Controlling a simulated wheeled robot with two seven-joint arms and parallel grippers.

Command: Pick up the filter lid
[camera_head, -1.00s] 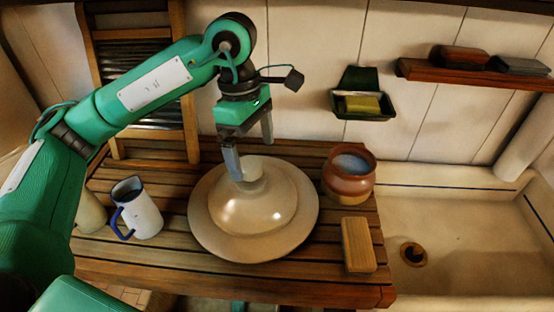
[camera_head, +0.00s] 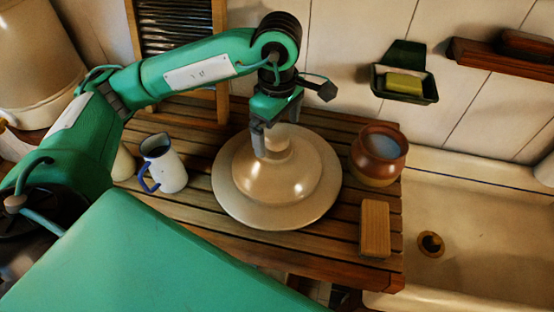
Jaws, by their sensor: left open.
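The filter lid (camera_head: 250,200) is a wide cream disc with a raised dome and a knob (camera_head: 277,142) on top. It lies on the slatted wooden counter (camera_head: 205,218). My left gripper (camera_head: 272,143) points down at the knob from above. Its jaws are open, with one finger in front of the knob to the left and the other behind it. I cannot tell whether the fingers touch the knob. My right gripper is not in view.
A white jug with a blue handle (camera_head: 165,167) stands left of the lid. A brown pot (camera_head: 377,165) and a wooden block (camera_head: 375,230) are to its right. Further right is a sink (camera_head: 470,225). A soap dish (camera_head: 415,90) and shelf (camera_head: 490,60) hang on the wall.

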